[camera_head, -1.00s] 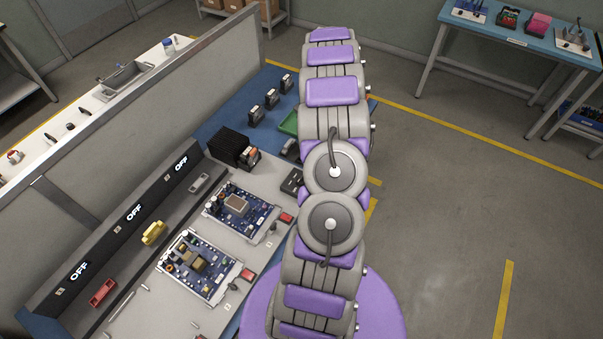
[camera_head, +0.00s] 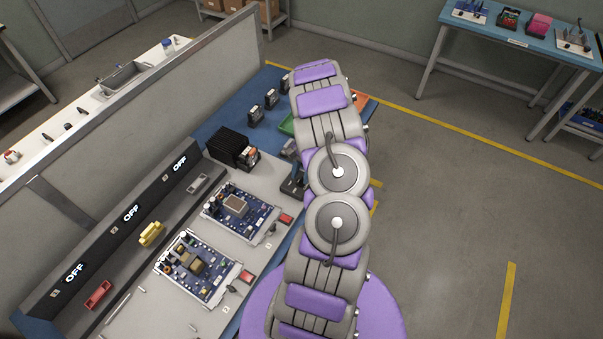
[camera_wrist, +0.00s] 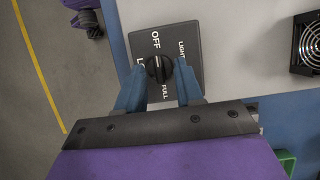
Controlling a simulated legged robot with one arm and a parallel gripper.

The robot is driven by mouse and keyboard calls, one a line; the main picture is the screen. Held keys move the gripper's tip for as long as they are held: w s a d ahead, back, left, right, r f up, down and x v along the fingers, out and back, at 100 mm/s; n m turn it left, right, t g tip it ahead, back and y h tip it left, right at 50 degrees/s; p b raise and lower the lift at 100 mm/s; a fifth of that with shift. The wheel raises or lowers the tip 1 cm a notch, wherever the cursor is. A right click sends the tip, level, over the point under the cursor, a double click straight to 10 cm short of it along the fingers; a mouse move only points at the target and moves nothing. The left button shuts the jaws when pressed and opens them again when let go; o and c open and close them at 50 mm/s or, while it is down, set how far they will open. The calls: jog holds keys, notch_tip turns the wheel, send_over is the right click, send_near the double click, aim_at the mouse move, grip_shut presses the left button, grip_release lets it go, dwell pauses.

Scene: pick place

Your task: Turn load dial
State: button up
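The load dial (camera_wrist: 158,68) is a round black knob on a dark plate (camera_wrist: 187,41) marked OFF, LIGHT, FULL and a partly hidden label. The white line on the knob points up toward OFF. In the wrist view my gripper (camera_wrist: 158,77) has its two blue fingers apart, one on each side of the knob. I cannot tell whether the fingers touch it.
A black finned unit with a fan (camera_head: 232,149) stands near the gripper. Two circuit boards (camera_head: 240,212) lie on the white bench. A grey rail with several OFF displays (camera_head: 132,212) runs along the partition. A green tray (camera_head: 286,125) lies beyond. Open floor is on the right.

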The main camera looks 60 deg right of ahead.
grip_shut()
dwell(0.3)
